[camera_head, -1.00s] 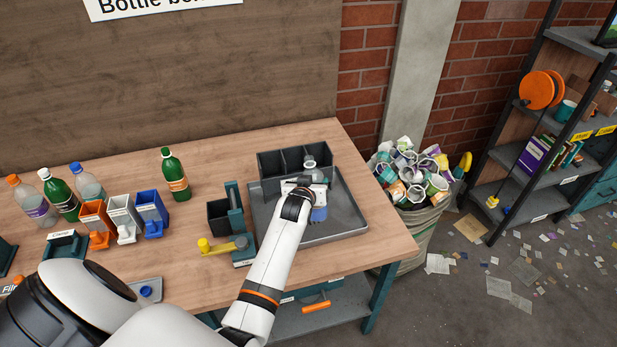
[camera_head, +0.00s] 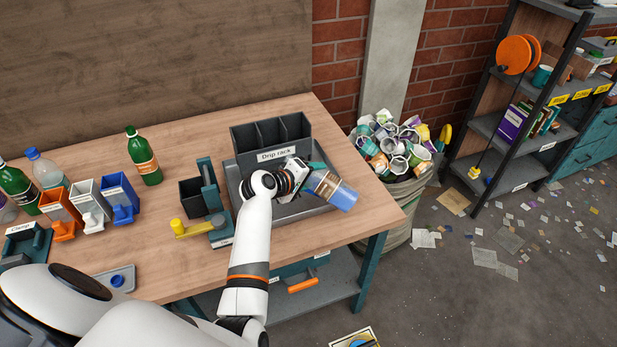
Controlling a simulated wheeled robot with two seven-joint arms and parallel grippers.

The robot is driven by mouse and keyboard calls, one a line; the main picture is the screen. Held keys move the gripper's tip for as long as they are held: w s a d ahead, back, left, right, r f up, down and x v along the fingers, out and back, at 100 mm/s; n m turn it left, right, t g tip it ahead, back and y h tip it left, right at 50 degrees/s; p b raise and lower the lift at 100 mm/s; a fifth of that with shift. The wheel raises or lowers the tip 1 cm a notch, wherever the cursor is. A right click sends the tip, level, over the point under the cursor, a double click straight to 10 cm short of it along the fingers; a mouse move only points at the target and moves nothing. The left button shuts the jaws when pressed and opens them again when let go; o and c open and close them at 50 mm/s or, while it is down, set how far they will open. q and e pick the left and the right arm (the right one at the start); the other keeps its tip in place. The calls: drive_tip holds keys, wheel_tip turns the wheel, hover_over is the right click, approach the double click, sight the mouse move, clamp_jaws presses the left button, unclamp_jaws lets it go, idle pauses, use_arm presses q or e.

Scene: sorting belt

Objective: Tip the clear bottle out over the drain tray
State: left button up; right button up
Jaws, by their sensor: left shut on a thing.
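My left gripper (camera_head: 308,178) is shut on the clear bottle (camera_head: 342,194), over the right side of the grey drain tray (camera_head: 297,213). The bottle lies well tilted, its bluish see-through end pointing right and slightly down, with a brownish label band beside it. Its other end is hidden by the gripper, so I cannot see the mouth or any flow. The drip rack (camera_head: 273,155) stands at the tray's back. My right gripper is not in view.
A clamp device with a yellow handle (camera_head: 192,229) stands left of the tray. Orange, white and blue holders (camera_head: 119,196), a green bottle (camera_head: 144,158) and a blue-capped clear bottle (camera_head: 46,170) are farther left. A full waste bag (camera_head: 385,205) stands beyond the table's right edge.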

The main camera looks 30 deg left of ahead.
use_arm(q)
drive_tip(key=shift+d+f+n+h+b, duration=0.2)
drive_tip(key=shift+f+n+h+b, duration=0.3)
drive_tip(key=shift+f+b, duration=0.45)
wheel_tip(320, 180, down, 2)
drive_tip(key=shift+f+n+t+h+b, duration=0.1)
drive_tip(key=shift+n+t+h+b, duration=0.2)
drive_tip(key=shift+n+h+b, duration=0.5)
drive_tip(key=shift+r+n+h+p, duration=0.3)
drive_tip(key=shift+r+n+p, duration=0.1)
drive_tip(key=shift+r+n, duration=0.1)
drive_tip(key=shift+a+r+n+t+h+p, duration=0.2)
drive_tip(key=shift+r+n+t+h, duration=0.15)
drive_tip(key=shift+r+n, duration=0.2)
drive_tip(key=shift+a+r+n+t+h+p, duration=0.15)
drive_tip(key=shift+r+n+t+h, duration=0.1)
drive_tip(key=shift+r+n+h, duration=0.25)
drive_tip(key=shift+f, duration=0.15)
drive_tip(key=shift+a, duration=0.1)
idle(0.3)
